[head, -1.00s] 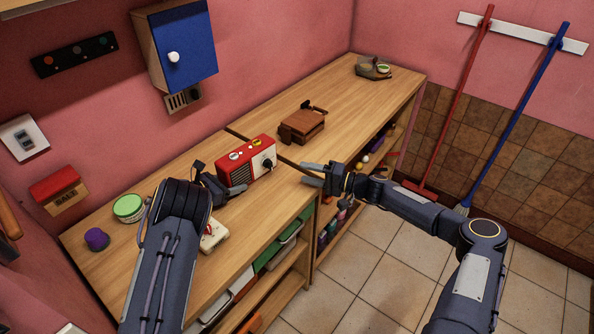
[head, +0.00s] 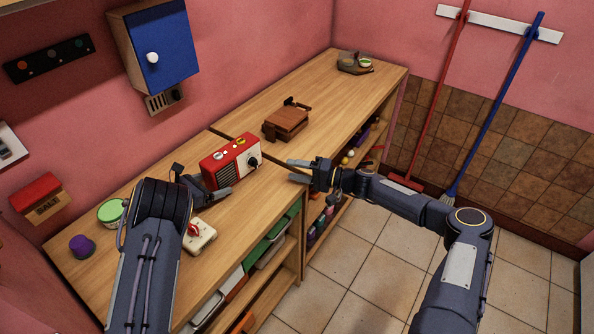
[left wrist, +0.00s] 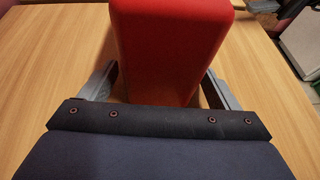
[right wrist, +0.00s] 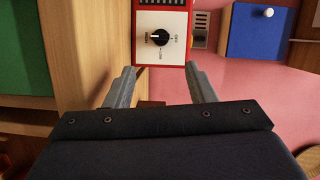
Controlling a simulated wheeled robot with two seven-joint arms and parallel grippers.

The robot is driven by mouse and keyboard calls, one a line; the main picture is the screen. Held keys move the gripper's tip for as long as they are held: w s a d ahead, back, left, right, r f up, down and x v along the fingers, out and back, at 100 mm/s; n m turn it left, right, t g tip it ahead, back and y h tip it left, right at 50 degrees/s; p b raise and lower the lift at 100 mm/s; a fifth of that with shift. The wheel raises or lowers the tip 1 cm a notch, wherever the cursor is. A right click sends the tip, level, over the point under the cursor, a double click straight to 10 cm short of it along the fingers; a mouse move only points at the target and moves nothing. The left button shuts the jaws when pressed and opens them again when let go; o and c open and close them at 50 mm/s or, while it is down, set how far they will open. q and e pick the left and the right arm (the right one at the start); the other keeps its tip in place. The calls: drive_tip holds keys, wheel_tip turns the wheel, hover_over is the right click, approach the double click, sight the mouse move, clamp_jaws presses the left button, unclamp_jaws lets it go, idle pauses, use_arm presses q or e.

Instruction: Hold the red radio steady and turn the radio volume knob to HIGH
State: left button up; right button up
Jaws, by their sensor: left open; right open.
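The red radio (head: 230,158) stands on the wooden counter. Its dark volume knob (head: 253,162) sits on a white panel at its right end. My left gripper (head: 205,183) is open at the radio's left end. In the left wrist view the red radio body (left wrist: 170,50) lies between its spread fingers, with gaps showing low on both sides. My right gripper (head: 291,170) is open and empty, facing the knob and a short way off it.
A brown box (head: 286,122) lies behind the radio. A white device with a red part (head: 199,236), a green-lidded tub (head: 111,212) and a purple object (head: 82,246) stand near my left arm. A blue cabinet (head: 158,55) hangs above.

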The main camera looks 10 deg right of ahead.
use_arm(q)
drive_tip(key=v, duration=1)
drive_tip(key=shift+s+a+r, duration=0.1)
drive_tip(key=shift+a, duration=0.05)
